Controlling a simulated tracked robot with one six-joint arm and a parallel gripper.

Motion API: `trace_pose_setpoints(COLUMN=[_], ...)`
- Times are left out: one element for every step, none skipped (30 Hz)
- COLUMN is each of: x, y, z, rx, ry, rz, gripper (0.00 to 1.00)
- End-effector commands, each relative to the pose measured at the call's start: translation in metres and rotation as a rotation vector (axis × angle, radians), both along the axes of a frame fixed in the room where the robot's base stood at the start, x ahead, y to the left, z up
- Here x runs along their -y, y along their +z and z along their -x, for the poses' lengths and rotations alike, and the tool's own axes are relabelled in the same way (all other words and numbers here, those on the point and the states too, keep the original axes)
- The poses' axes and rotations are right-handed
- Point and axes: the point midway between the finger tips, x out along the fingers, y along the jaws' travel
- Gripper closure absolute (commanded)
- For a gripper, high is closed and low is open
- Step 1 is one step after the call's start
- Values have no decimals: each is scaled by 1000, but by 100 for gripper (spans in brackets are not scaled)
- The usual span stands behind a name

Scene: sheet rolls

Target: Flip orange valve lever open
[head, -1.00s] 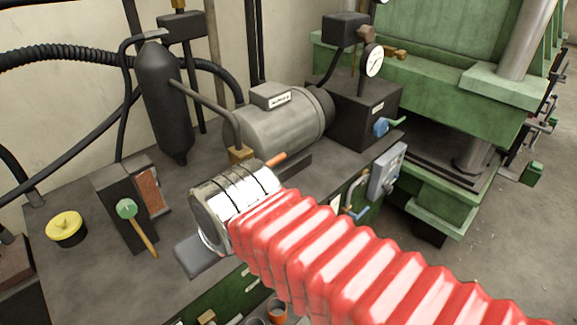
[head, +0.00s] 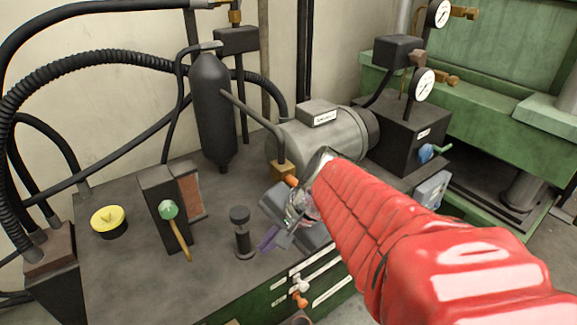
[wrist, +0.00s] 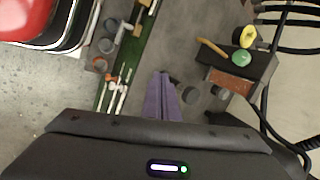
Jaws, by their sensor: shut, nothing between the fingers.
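The orange valve lever (head: 291,181) sticks out from a brass valve body (head: 283,170) at the end of a grey pipe, in front of the motor. My red-sleeved arm covers the space right of it, and the lever's far end is partly hidden. My gripper (head: 266,242) is below and left of the lever, apart from it, over the bench. Its purple fingers are together and empty in the wrist view (wrist: 163,80).
A short black post (head: 242,232) stands just left of my fingers. Further left are a green-knobbed handle (head: 169,210) and a yellow cap (head: 109,220). A black cylinder (head: 213,115) and grey motor (head: 322,138) stand behind. Small white and orange valves (head: 299,299) line the green front.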

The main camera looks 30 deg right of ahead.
Motion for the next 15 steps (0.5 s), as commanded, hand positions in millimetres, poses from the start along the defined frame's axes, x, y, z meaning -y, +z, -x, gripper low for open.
trace_pose_setpoints(x=[12,18,27,33,40,49,56,63,72,80,87,97,105,113,124], y=[-3,-4,-6,-7,-8,-10,-11,-12,-12,-13,-14,-14,-14,-14,-14], z=[-3,-6,-8,-11,-13,-15,-16,-18,-19,-20,-21,-23,-23,-23,-24], rx=[-8,-10,-13,-14,-15,-15,-15,-13,-10,-8,-4,2,8,15,25], ry=[-84,-133,-201,-249,-300,-367,-416,-468,-535,-586,-636,-704,-756,-806,-875], rz=[-52,-85,-129,-163,-196,-242,-277,-313,-361,-400,-438,-491,-532,-572,-629], gripper=[100,100,100,100,100,100,100,100,100,100,100,100,100,100,100])
